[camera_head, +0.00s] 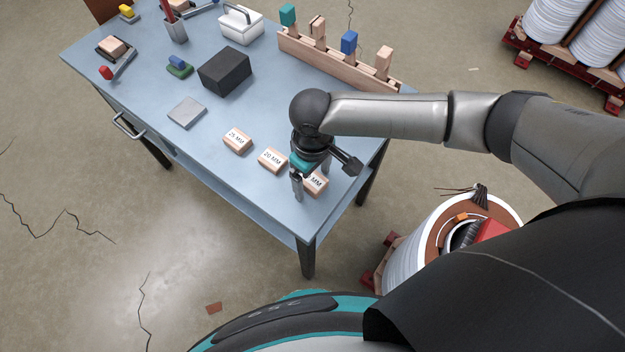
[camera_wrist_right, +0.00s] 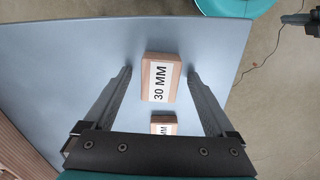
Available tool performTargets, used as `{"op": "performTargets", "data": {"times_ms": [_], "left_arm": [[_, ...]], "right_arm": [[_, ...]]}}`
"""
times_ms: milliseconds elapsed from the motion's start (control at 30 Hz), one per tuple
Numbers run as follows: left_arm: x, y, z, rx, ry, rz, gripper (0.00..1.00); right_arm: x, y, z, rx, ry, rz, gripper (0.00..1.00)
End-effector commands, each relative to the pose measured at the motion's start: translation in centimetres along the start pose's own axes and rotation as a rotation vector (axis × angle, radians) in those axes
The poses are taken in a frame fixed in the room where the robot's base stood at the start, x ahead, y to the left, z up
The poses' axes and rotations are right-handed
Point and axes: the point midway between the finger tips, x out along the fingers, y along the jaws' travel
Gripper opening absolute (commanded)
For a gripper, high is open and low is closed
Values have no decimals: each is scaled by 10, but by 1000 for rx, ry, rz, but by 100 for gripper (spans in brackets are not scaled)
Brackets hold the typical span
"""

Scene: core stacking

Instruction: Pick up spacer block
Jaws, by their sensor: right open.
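Three wooden spacer blocks with white labels lie in a row on the blue table (camera_head: 205,160). The left one, the 25 MM block (camera_head: 237,140), and the middle one, the 20 MM block (camera_head: 272,160), show in the head view. The third block (camera_head: 318,183) is partly hidden by my right gripper (camera_head: 311,186). In the right wrist view that 30 MM block (camera_wrist_right: 161,78) lies between the lines of the two open fingers, with a second block (camera_wrist_right: 164,126) nearer the palm. My right gripper points down above the 30 MM block, open and empty. My left gripper is not in view.
A wooden rack (camera_head: 335,62) with several upright pieces stands at the back right. The table's front right corner is close by.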

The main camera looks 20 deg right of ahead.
Motion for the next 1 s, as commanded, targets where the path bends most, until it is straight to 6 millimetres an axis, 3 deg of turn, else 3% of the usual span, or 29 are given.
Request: {"op": "performTargets", "data": {"times_ms": [67, 800, 1000], "left_arm": [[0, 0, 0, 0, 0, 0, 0], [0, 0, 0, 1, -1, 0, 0], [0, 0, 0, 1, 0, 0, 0]], "right_arm": [[0, 0, 0, 0, 0, 0, 86], [0, 0, 0, 1, 0, 0, 2], [-1, 0, 0, 1, 0, 0, 0]]}}
